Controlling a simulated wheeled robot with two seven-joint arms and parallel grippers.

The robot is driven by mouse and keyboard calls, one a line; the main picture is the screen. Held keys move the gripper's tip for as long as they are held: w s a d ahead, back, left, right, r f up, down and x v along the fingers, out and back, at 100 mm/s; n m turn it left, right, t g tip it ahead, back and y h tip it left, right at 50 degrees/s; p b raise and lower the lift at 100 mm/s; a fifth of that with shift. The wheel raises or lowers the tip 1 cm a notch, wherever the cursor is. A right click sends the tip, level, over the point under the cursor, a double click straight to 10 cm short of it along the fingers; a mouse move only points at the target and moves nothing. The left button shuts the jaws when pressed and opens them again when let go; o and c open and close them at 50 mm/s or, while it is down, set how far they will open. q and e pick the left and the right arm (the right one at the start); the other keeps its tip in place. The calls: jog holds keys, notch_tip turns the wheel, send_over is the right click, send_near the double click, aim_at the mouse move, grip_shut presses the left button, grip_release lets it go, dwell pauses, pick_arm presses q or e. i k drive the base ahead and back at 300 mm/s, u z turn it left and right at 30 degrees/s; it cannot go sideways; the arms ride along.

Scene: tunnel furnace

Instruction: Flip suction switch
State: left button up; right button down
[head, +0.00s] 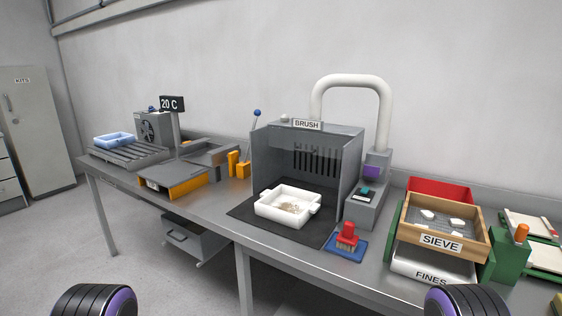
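A grey box (366,211) stands at the right of the grey brush booth (307,165). A small teal and dark part (367,191), which looks like a switch, sits on its sloped top. Its exact position is too small to tell. A purple part (377,170) is above it, and a thick white hose (352,82) arches from there to the booth's top. A white tray (289,205) with brownish debris sits in the booth on a dark mat. Only rounded black and purple parts of my arms show at the bottom edge; neither gripper is in view.
A red-handled brush (347,236) on a blue pad stands in front of the grey box. The wooden sieve (441,242) and white fines tray (432,272) are at its right. Orange posts (238,165) and a blue-knobbed lever (255,123) stand left of the booth.

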aim_at(364, 190)
jog(key=u, duration=1.95)
jog(key=k, duration=1.1)
jog(key=z, duration=1.35)
jog(key=i, duration=0.5)
